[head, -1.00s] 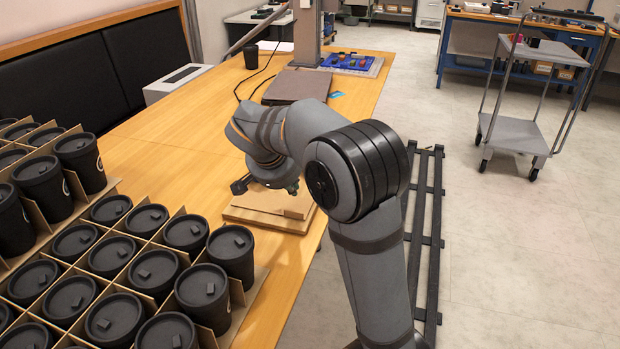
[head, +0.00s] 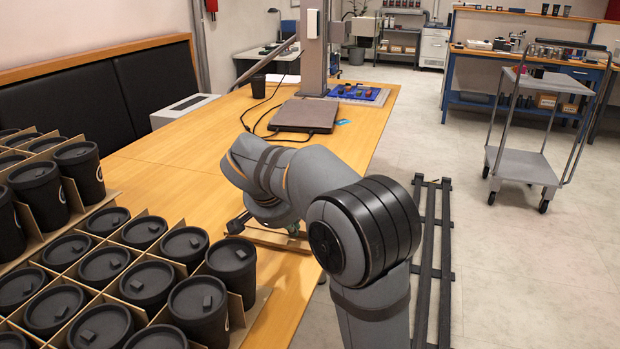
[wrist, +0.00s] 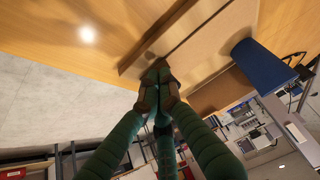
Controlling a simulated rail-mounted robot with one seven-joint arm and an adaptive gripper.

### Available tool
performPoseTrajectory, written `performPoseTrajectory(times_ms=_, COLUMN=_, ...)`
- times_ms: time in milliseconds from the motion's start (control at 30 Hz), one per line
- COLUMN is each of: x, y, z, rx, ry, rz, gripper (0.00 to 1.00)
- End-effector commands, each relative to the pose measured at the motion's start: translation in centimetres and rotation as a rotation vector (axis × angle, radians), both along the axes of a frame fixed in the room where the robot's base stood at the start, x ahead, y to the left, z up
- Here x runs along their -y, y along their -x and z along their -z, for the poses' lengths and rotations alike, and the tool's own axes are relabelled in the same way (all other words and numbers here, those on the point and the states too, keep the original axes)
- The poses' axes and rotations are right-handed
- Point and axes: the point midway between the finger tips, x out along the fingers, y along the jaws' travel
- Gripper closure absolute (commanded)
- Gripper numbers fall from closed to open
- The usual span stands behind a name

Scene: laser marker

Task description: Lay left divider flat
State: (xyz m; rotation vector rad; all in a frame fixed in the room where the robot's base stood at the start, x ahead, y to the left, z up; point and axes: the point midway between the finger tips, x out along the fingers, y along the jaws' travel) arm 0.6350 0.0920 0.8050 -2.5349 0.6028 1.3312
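A flat tan cardboard piece (head: 277,240) lies on the table's near right edge in the head view, mostly hidden behind my arm. In the wrist view a tan cardboard sheet (wrist: 222,32) lies on the table, with a raised brown strip (wrist: 152,40) along its side. I cannot tell which piece is the left divider. My gripper (wrist: 160,68) has its green fingers drawn together, tips close to the strip's lower edge. Nothing clear shows between the tips, and I cannot tell whether they touch the strip.
Lidded black cups (head: 148,275) stand in cardboard grids at the left. A closed grey laptop-like slab (head: 305,115) and cables lie farther back, before a blue tray (head: 358,93). A grey cart (head: 522,165) stands on the floor at right.

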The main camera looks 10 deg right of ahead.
Motion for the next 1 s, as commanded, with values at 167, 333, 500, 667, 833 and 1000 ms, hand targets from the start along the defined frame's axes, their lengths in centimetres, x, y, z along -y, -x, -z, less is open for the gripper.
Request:
performPoseTrajectory(times_ms=167, x=0.0, y=0.0, z=0.0, rx=0.000, ry=0.000, rz=0.000, gripper=1.00)
performPoseTrajectory(times_ms=333, x=0.0, y=0.0, z=0.0, rx=0.000, ry=0.000, rz=0.000, gripper=1.00)
performPoseTrajectory(times_ms=500, x=0.1, y=-0.2, z=0.1, rx=0.000, ry=0.000, rz=0.001, gripper=1.00)
performPoseTrajectory(times_ms=667, x=0.5, y=-0.8, z=0.3, rx=0.000, ry=0.000, rz=0.003, gripper=1.00)
performPoseTrajectory(times_ms=833, x=0.8, y=-1.4, z=0.5, rx=0.001, ry=0.001, rz=0.001, gripper=1.00)
performPoseTrajectory(times_ms=1000, x=0.9, y=-1.4, z=-1.0, rx=0.004, ry=0.001, rz=0.001, gripper=1.00)
